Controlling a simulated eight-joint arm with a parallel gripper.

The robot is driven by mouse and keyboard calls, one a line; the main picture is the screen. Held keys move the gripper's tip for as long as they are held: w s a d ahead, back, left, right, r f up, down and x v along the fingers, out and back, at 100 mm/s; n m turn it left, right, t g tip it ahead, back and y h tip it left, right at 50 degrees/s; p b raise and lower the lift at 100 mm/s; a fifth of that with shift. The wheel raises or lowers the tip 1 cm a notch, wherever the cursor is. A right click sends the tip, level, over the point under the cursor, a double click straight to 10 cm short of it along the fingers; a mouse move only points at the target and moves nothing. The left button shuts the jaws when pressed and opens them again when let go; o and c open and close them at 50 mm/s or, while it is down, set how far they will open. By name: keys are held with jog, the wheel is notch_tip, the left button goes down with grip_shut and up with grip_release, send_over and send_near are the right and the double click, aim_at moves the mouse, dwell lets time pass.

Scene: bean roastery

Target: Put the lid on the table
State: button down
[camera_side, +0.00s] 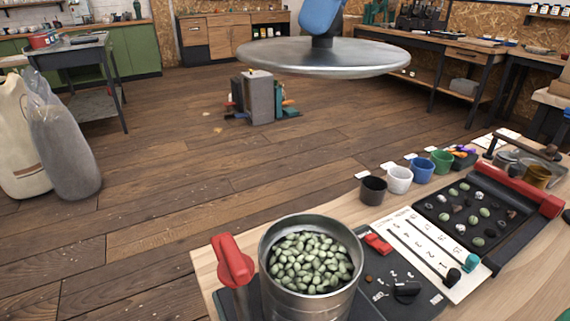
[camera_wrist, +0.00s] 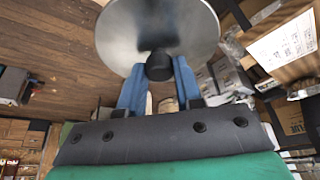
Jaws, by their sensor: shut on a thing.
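The lid (camera_side: 323,60) is a wide, round, shiny metal disc, held about level high in the side view. My gripper (camera_side: 322,32) is above it, with its blue fingers partly cut off by the top edge. In the wrist view the fingers of my gripper (camera_wrist: 159,72) are shut on the black knob of the lid (camera_wrist: 112,42). A metal canister (camera_side: 263,285), open at the top and full of green beans, stands on the wooden table (camera_side: 210,262) at the front. The lid is well clear of both canister and table.
A red handle (camera_side: 232,262) stands beside the canister. On the table to the right are a white numbered card (camera_side: 425,262), a black bean tray (camera_side: 480,252) and several small cups, including a white cup (camera_side: 398,180). Bare wood shows at the table's left edge.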

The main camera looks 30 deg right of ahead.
jog(key=shift+r, duration=0.2)
jog(key=shift+w+a+f, duration=0.1)
jog(key=shift+w+a, duration=0.05)
jog(key=shift+w, duration=0.1)
jog(key=w+a+f+n+g+y, duration=0.1)
jog(key=w+a+f+n, duration=0.25)
jog(key=w+f, duration=0.3)
jog(key=w+a+f+n+g, duration=0.1)
jog(key=w+a+f+n, duration=0.1)
jog(key=w+f+n, duration=0.35)
jog(key=w+f+n+g, duration=0.1)
jog(key=f, duration=0.7)
jog(key=w+d+f+n+g, duration=0.1)
jog(key=f+n, duration=0.1)
jog(key=f, duration=0.6)
jog(key=w+f+n+g, duration=0.1)
jog(key=w+f, duration=0.1)
jog(key=f, duration=0.7)
jog(key=shift+d+n, duration=0.2)
jog(key=shift+n, duration=0.1)
jog(key=shift+f, duration=0.1)
jog(key=c, duration=0.6)
grip_release()
